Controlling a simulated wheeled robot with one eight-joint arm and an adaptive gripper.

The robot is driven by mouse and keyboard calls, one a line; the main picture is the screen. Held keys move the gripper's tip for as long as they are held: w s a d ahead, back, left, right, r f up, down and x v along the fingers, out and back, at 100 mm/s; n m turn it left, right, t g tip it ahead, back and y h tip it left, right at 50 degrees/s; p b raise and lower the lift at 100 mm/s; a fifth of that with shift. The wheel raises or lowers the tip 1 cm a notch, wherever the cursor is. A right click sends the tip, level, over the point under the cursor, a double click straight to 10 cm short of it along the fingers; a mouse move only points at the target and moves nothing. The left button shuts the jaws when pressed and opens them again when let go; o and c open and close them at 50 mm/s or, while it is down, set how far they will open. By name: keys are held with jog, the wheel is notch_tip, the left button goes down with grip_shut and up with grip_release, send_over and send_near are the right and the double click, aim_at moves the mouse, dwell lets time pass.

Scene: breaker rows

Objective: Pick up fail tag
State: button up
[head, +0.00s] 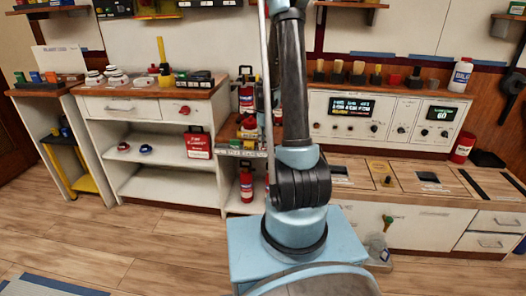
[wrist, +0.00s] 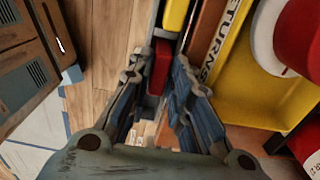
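My gripper (wrist: 158,72) shows in the wrist view with its two fingers spread apart. A small red block-like piece (wrist: 160,65) lies between and just beyond the fingertips. I cannot read any writing on it, so I cannot tell whether it is the fail tag. I see no clear contact between it and the fingers. In the head view my arm rises out of the top of the picture and my gripper is not seen. A red box with white lettering (head: 199,143) hangs or stands at the left cabinet's shelf; its words are too small to read surely.
A yellow tray (wrist: 240,92) beside a "RETURNS" label (wrist: 222,45) and a yellow piece (wrist: 176,14) are close to my gripper. A narrow shelf (head: 240,153) with small coloured items stands left of my arm. A control panel (head: 385,118) is at right.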

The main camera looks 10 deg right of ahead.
grip_shut()
jog(key=shift+r, duration=0.1)
